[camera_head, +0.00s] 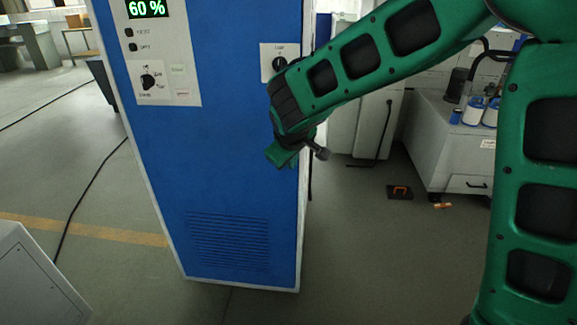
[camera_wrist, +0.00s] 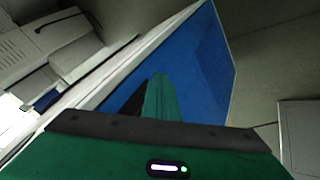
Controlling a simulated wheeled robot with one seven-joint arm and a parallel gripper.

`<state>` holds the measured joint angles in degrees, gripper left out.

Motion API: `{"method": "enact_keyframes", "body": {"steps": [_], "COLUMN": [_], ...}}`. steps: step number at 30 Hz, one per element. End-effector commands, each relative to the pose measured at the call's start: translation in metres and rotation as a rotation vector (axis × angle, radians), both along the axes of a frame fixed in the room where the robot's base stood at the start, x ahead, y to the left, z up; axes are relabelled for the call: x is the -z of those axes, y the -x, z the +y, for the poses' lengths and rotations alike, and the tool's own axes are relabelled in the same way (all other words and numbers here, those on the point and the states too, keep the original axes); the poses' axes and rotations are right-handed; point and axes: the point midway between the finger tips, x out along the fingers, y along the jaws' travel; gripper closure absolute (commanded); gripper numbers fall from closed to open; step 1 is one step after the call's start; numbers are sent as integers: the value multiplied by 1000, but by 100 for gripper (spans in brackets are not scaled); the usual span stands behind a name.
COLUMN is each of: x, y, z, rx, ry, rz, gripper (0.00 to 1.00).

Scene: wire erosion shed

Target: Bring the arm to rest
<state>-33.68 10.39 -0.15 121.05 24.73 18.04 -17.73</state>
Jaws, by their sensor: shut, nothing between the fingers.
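My green arm reaches in from the right in the head view, bent, with its forearm sloping down to the left. My gripper (camera_head: 281,156) hangs at the end of it, in front of the right part of the blue cabinet (camera_head: 225,150). The gripper is shut and holds nothing. In the wrist view its green fingers (camera_wrist: 160,98) show together against the blue cabinet face (camera_wrist: 200,65). I cannot tell whether the gripper touches the cabinet.
A light cabinet (camera_head: 450,140) with bottles stands at the right. A dark mat (camera_head: 400,192) and an orange item (camera_head: 443,205) lie on the floor. Cables cross the left floor.

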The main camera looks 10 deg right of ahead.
Motion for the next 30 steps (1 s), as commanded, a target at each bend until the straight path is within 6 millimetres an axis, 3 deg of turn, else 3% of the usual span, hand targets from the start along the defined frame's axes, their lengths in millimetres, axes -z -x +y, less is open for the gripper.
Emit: {"method": "enact_keyframes", "body": {"steps": [5,8,11,15,17,21,24,27,30], "x": [-7,-12,-17,-20,-21,-20,-17,-14,-10], "y": [8,22,49,104,132,209,265,314,350], "z": [-27,-71,-128,-203,-232,-282,-303,-311,-312], "rx": [49,139,267,462,551,754,892,1008,1089], "ry": [-8,-27,-59,-118,-148,-232,-299,-363,-412], "rz": [17,53,104,186,220,305,365,416,456], "gripper": [100,100,100,100,100,100,100,100,100]}}
